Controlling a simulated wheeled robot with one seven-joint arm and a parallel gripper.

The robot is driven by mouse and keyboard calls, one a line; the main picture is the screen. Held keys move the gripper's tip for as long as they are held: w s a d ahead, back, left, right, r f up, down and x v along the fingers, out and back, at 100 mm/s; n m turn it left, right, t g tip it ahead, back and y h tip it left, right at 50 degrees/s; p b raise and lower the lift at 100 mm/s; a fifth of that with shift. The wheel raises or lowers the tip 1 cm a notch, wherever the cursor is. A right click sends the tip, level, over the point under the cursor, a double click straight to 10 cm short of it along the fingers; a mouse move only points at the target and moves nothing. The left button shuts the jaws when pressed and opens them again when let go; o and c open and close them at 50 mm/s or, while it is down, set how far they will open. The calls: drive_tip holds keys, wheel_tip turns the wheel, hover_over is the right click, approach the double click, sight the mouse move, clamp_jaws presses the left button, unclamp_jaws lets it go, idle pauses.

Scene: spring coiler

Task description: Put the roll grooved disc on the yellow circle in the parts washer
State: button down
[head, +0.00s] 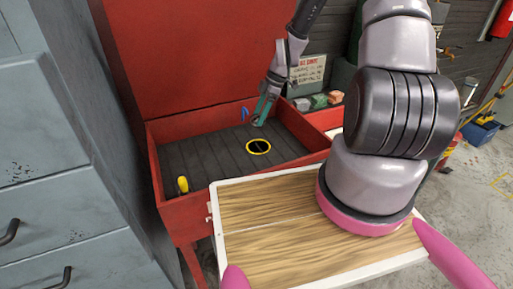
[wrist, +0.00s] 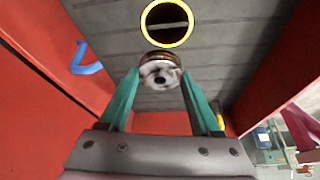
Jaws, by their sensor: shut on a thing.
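The parts washer (head: 180,215) is a red open basin with a grey slatted floor and a raised red lid. The yellow circle (head: 258,152) is a ring on that floor, dark inside; it also shows at the top of the wrist view (wrist: 167,45). My gripper (head: 260,121), with teal fingers, reaches down into the basin behind the circle in the head view. In the wrist view my gripper (wrist: 158,85) is shut on the roll grooved disc (wrist: 160,74), a round metal piece with a dark centre hole. The disc appears apart from the circle. I cannot make the disc out clearly in the head view.
A blue bent piece (wrist: 86,60) and a yellow-handled thing (head: 183,185) are at the basin's sides. Red walls (wrist: 270,70) flank my gripper. A grey drawer cabinet (head: 45,150) stands at the left. The floor around the circle looks clear.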

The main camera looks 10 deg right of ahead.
sight(256, 147)
drive_tip(key=f, duration=0.3)
drive_tip(key=f+n, duration=0.1)
drive_tip(key=f, duration=0.3)
drive_tip(key=f+n, duration=0.1)
drive_tip(key=f, duration=0.2)
drive_tip(key=shift+s+f+g, duration=0.2)
drive_tip(key=shift+s+g, duration=0.15)
drive_tip(key=shift+g, duration=0.05)
drive_tip(key=shift+f, duration=0.15)
drive_tip(key=shift+c, duration=0.5)
unclamp_jaws()
